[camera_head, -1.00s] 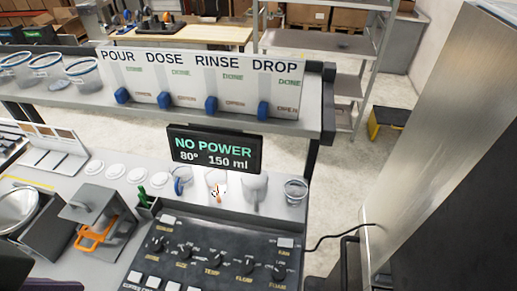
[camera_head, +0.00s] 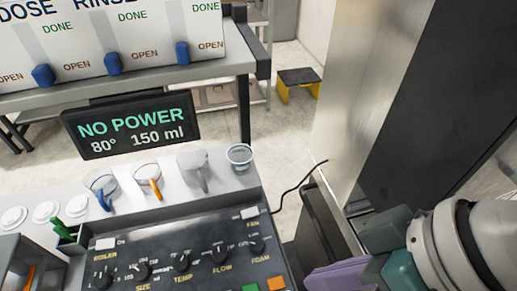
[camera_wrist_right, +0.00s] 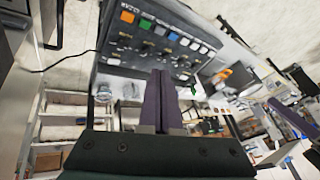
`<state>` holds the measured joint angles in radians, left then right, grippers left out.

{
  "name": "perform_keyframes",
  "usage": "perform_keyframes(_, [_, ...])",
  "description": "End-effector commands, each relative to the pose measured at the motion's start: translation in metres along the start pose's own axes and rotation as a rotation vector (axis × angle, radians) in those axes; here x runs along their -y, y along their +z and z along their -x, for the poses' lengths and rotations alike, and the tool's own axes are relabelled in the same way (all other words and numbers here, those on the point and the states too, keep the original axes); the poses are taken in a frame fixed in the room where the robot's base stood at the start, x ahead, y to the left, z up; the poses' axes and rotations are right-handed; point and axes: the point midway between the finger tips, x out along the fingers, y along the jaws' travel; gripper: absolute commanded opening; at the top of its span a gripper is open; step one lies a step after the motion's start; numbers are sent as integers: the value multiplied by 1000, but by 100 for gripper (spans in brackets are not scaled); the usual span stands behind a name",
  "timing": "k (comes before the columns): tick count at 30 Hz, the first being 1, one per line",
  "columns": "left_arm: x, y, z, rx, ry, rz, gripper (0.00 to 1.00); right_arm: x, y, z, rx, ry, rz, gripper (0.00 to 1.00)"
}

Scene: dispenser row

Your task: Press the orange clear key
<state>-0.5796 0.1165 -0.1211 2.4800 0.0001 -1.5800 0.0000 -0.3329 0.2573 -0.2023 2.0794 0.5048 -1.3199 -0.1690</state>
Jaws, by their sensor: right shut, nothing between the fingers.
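The orange clear key (camera_head: 276,283) shows at the bottom edge of the head view, partly cut off, on the near right part of the black control panel (camera_head: 165,247). A green key (camera_head: 250,288) is beside it. In the right wrist view the orange key (camera_wrist_right: 127,17) is at the top, at the end of a key row. My right gripper (camera_head: 318,279) has purple fingers, shut and empty. It is right of the panel in the head view, apart from the orange key as far as I can tell. The fingers (camera_wrist_right: 161,76) also show in the wrist view.
A display (camera_head: 132,130) reading NO POWER stands behind the panel. Several cups and jugs, including a clear cup (camera_head: 239,156), line the panel's back edge. A tall metal cabinet (camera_head: 370,90) stands at the right. A black cable (camera_head: 298,187) runs right of the panel.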

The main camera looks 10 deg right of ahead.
Motion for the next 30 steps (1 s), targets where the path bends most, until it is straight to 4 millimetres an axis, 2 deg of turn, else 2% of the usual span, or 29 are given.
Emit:
perform_keyframes(1, [-2,12,-36,0,1,2,50,-11,10,-40,-10,-37,9,0])
perform_keyframes(3, [-2,19,-59,0,2,3,50,-17,12,-69,-32,-92,13,0])
perform_keyframes(6, [-4,29,-90,1,2,3,50,-28,13,-106,-65,-159,5,0])
perform_keyframes(9, [-4,37,-115,1,2,3,50,-42,12,-133,-100,-206,-17,0])
perform_keyframes(12, [-5,43,-133,1,1,3,50,-55,10,-152,-131,-235,-42,0])
perform_keyframes(18, [-4,48,-148,1,-1,1,50,-69,6,-167,-168,-260,-77,0])
perform_keyframes(30, [-2,48,-147,2,-7,-7,50,-70,4,-166,-174,-263,-83,0])
